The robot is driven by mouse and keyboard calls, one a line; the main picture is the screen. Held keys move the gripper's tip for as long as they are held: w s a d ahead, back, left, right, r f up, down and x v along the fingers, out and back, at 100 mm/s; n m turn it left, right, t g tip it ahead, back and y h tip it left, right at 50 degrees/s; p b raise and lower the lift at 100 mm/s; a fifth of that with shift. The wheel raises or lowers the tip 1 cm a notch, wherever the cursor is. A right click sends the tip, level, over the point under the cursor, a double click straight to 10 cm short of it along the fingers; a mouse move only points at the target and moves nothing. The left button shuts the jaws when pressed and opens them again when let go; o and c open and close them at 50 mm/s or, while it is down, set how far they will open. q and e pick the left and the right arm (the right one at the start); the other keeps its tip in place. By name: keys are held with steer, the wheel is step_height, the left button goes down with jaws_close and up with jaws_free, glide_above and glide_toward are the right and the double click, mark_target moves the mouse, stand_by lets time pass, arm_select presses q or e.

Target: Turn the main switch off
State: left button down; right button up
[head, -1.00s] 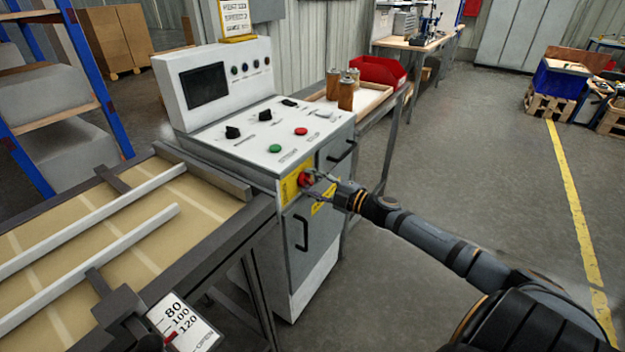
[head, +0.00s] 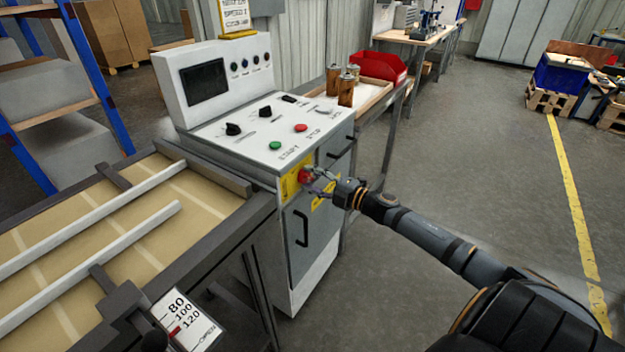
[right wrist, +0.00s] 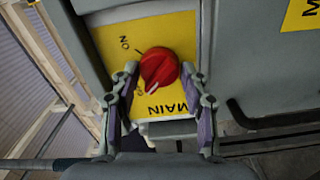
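The main switch is a red rotary knob (head: 304,176) on a yellow plate (head: 289,188) on the front of the grey control cabinet (head: 318,262). In the right wrist view the red knob (right wrist: 159,67) sits on the yellow plate marked "MAIN" and "ON"; its handle lies at a slant. The other position label is partly hidden by the knob. My right gripper (head: 318,183) is at the switch. In the right wrist view its fingers (right wrist: 163,88) are spread, one on each side of the knob's lower part, with gaps on both sides. My left gripper is not in view.
The sloped panel has a green button (head: 275,146), a red button (head: 301,128) and black knobs (head: 233,129). A conveyor table (head: 90,250) stands at the left. A side table with filter cartridges (head: 345,90) and a red bin (head: 379,67) is behind.

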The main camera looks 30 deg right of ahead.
steer(key=o, duration=0.4)
steer(key=shift+c, duration=0.2)
